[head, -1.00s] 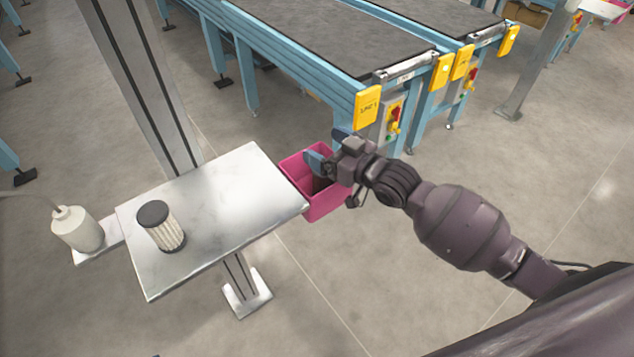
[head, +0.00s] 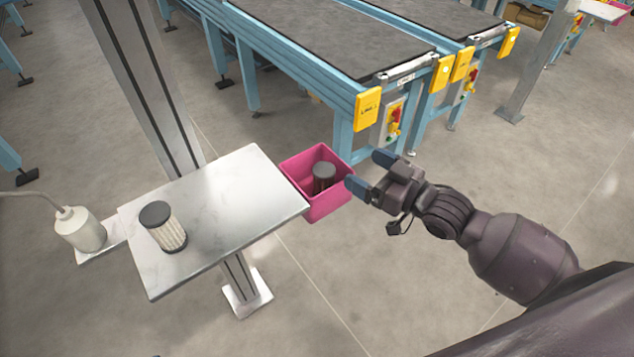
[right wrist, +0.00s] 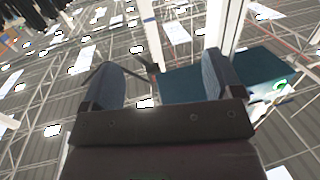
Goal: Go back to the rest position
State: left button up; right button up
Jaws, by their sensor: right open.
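My right gripper (head: 368,173) is open and empty, just right of the pink bin, apart from it. In the right wrist view its two blue-grey fingers (right wrist: 160,85) stand wide apart with nothing between them. The pink bin (head: 325,210) hangs at the right edge of the metal table. A dark cylinder (head: 323,176) stands inside the bin. My left gripper is not in view.
Blue-framed conveyors (head: 340,45) with yellow end plates and switch boxes stand behind the bin. A white bottle (head: 80,230) stands on a small shelf left of the table. A grey post (head: 540,60) rises at the right. The floor around my right arm is clear.

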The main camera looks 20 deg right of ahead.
jog(key=s+d+f+m+g+h, duration=0.1)
jog(key=s+d+f+h, duration=0.15)
jog(key=f, duration=0.35)
jog(key=s+d+f+h, duration=0.1)
jog(key=s+f+h, duration=0.25)
jog(key=f, duration=0.25)
jog(key=s+d+f+m+g+h, duration=0.1)
jog(key=s+f+m+g+h, duration=0.1)
jog(key=s+f, duration=0.6)
jog(key=s+m+h, duration=0.1)
jog(key=s+m, duration=0.1)
jog(key=s, duration=0.2)
jog(key=shift+f+g, duration=0.3)
jog(key=shift+f, duration=0.1)
jog(key=shift+d, duration=0.1)
dwell(0.5)
